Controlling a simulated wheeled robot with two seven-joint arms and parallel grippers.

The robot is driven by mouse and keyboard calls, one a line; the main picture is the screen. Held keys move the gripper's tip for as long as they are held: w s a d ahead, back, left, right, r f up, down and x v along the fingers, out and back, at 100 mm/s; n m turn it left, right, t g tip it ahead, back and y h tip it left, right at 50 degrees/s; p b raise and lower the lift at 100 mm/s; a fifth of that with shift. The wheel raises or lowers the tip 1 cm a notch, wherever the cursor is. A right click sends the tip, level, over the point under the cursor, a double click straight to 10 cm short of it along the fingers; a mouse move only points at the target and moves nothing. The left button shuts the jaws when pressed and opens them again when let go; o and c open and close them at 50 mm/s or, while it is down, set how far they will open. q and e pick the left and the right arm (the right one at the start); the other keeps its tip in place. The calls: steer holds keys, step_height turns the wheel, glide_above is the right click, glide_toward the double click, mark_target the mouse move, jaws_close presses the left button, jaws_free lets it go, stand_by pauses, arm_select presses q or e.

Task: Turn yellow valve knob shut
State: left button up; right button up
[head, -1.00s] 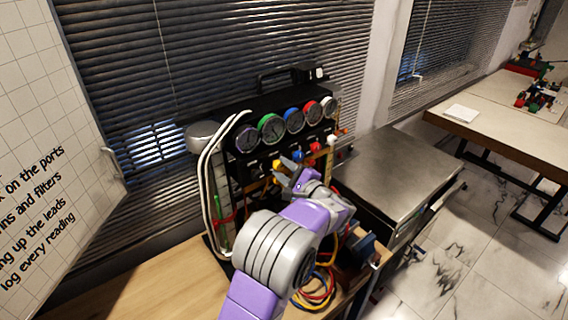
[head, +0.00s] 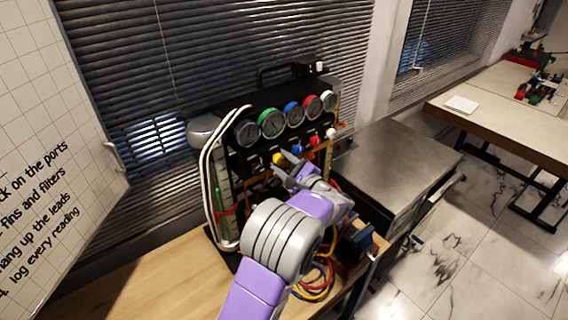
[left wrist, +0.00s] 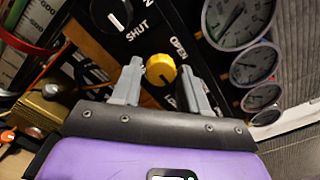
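The yellow valve knob (left wrist: 160,69) sits on the black panel (head: 240,164), near the printed words SHUT and OPEN in the left wrist view. In the head view the yellow knob (head: 278,159) shows just beyond my left gripper's fingers. My left gripper (left wrist: 160,72) is open, with one grey finger on each side of the knob. A small gap shows between each finger and the knob, so I see no firm hold. In the head view my left gripper (head: 287,164) reaches to the panel from the front. My right gripper is not in view.
A row of gauges (head: 270,123) runs above the knobs. Blue (head: 298,150), red (head: 314,141) and white (head: 331,133) knobs stand to the right. A black knob (left wrist: 112,14) is near the yellow one. Coloured hoses (head: 320,285) hang below. A metal-topped cabinet (head: 395,160) stands at right.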

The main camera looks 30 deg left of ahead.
arm_select(q)
steer(key=shift+o, duration=1.2)
steer(key=v, duration=0.7)
steer(key=shift+d+b, duration=0.25)
steer(key=shift+b, duration=0.15)
